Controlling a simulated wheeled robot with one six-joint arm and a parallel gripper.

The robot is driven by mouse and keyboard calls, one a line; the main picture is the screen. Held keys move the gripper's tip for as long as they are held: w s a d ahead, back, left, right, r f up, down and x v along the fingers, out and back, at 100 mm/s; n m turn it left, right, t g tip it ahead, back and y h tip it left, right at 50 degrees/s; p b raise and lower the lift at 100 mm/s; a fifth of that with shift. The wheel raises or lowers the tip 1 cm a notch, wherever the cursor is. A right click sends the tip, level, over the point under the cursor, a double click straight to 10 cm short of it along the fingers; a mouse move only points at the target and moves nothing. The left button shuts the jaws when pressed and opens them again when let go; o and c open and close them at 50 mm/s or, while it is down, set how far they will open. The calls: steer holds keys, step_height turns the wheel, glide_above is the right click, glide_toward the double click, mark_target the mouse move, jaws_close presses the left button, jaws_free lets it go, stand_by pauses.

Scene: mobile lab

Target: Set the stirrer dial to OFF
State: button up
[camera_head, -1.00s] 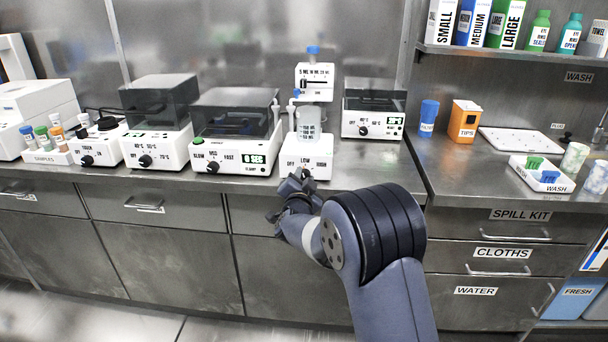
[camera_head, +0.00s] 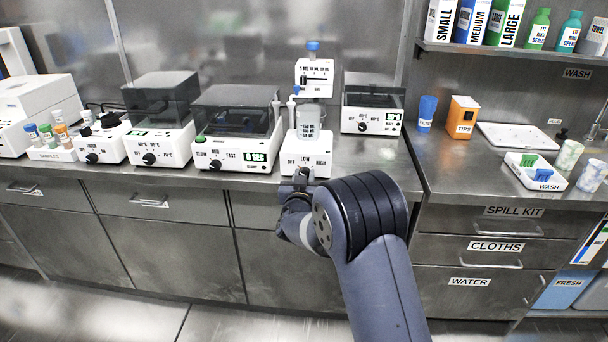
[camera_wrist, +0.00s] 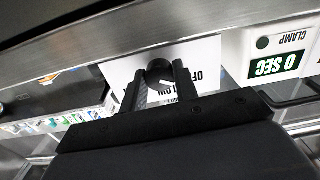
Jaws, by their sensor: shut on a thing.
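The stirrer (camera_head: 314,152) is a white box at the counter's front edge, with OFF, LOW and HIGH printed on its face. A beaker (camera_head: 308,122) stands on it. Its dial is a black knob (camera_wrist: 160,72) with a white pointer mark, seen between my fingers in the wrist view. My gripper (camera_wrist: 160,78) is shut on the dial, one finger on each side. In the head view my gripper (camera_head: 300,178) reaches the stirrer's front and hides the dial. I cannot tell which setting the pointer marks.
A device with a lit display (camera_head: 237,140) stands just left of the stirrer, and a lidded one (camera_head: 372,118) behind right. The counter edge (camera_wrist: 120,45) runs close to my gripper in the wrist view. Drawers (camera_head: 484,247) lie below right.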

stand_by(0.4)
steer(key=o, duration=0.7)
steer(key=s, duration=1)
steer(key=shift+s+a, duration=0.15)
steer(key=shift+s, duration=0.25)
steer(key=shift+w, duration=0.1)
steer(key=w, duration=1)
steer(key=shift+w, duration=0.35)
